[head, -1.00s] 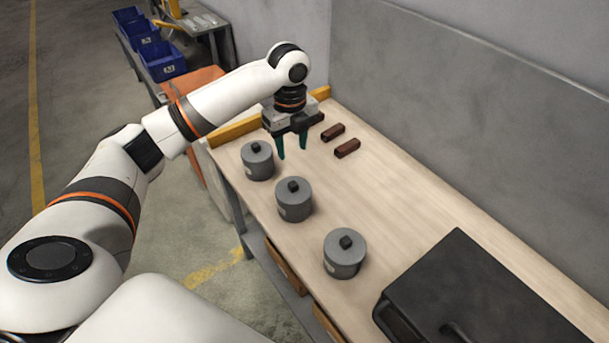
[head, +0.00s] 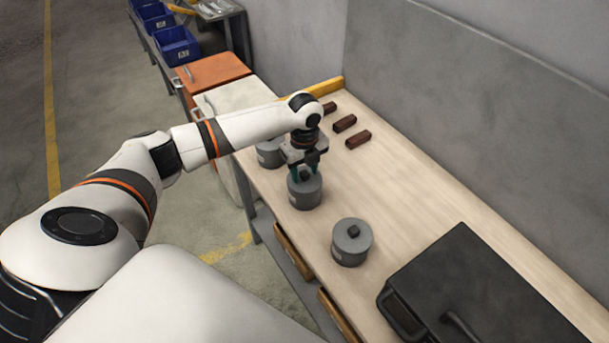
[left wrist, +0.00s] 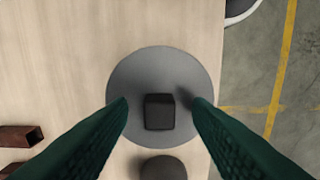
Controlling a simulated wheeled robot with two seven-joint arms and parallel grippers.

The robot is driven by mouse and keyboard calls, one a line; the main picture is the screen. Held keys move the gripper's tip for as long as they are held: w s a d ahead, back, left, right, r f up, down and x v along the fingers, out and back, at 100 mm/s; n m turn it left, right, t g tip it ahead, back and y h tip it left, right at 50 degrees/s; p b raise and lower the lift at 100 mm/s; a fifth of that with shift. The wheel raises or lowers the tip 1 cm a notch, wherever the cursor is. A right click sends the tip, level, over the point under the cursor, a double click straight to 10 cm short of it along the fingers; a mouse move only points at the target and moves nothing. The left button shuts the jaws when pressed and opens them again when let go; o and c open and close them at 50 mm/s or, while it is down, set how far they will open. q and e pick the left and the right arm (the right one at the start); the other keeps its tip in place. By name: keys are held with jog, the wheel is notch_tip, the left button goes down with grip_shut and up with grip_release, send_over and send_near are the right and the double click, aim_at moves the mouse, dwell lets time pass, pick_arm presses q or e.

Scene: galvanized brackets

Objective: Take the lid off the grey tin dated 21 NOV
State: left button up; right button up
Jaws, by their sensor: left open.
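Three grey lidded tins stand in a row on the workbench. My left gripper (head: 306,172) is open over the middle tin (head: 305,193), with its green fingers pointing down on either side of the lid knob. In the left wrist view the round grey lid (left wrist: 140,75) and its dark square knob (left wrist: 159,111) lie between the two fingertips (left wrist: 160,103), apart from both. The far tin (head: 269,153) is partly hidden behind my gripper. The near tin (head: 351,243) stands clear. Labels are too small to read, so I cannot tell which is dated 21 NOV. My right gripper is not in view.
Several dark red-brown blocks (head: 358,140) lie at the back of the wooden bench (head: 420,190). A large black case (head: 470,290) with a handle sits at the near right. A grey wall (head: 480,90) bounds the bench's right side.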

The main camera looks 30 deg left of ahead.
pick_arm(q)
grip_shut()
jog(key=shift+r, duration=0.1)
